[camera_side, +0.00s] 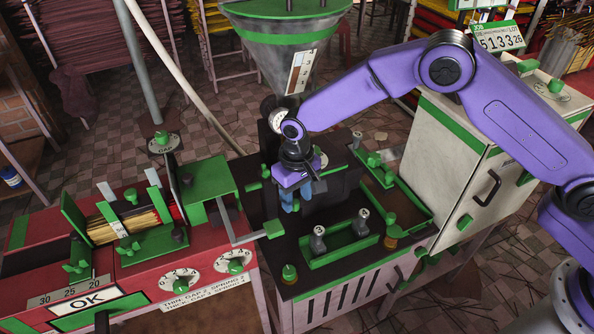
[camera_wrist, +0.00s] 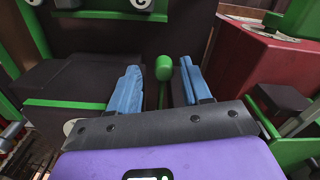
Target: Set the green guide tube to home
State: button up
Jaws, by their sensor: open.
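My gripper (camera_side: 290,207) points down over the dark bench of the extruder, below the hopper, with its two blue fingers apart. In the wrist view a rounded green knob on a thin green stem (camera_wrist: 164,68) shows between the fingers, with a gap on both sides. I cannot tell whether this knob belongs to the green guide tube, and no home mark is readable. In the side view my gripper hides what lies directly behind it. A green block (camera_side: 273,229) on a grey bar stands just below and left of the fingers.
A green-framed tray (camera_side: 340,250) with two numbered grey weights (camera_side: 318,240) lies in front. A longer green tray (camera_side: 402,200) is at right, by the white cabinet (camera_side: 440,155). The red machine (camera_side: 200,275) with dials is at left. The hopper (camera_side: 285,50) stands behind my gripper.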

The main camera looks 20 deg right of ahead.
aim_at(297, 200)
notch_tip(297, 200, up, 17)
dwell(0.4)
jog(key=shift+d, duration=0.1)
dwell(0.4)
jog(key=s+d+n, duration=0.4)
jog(key=s+d, duration=0.9)
jog(key=s, duration=0.2)
jog(key=s+d+r+n, duration=0.1)
jog(key=s+d+n, duration=0.4)
jog(key=s+d, duration=0.8)
jog(key=s, duration=0.3)
jog(key=shift+s+d+n, duration=0.25)
jog(key=shift+d+n, duration=0.05)
jog(key=shift+r, duration=0.1)
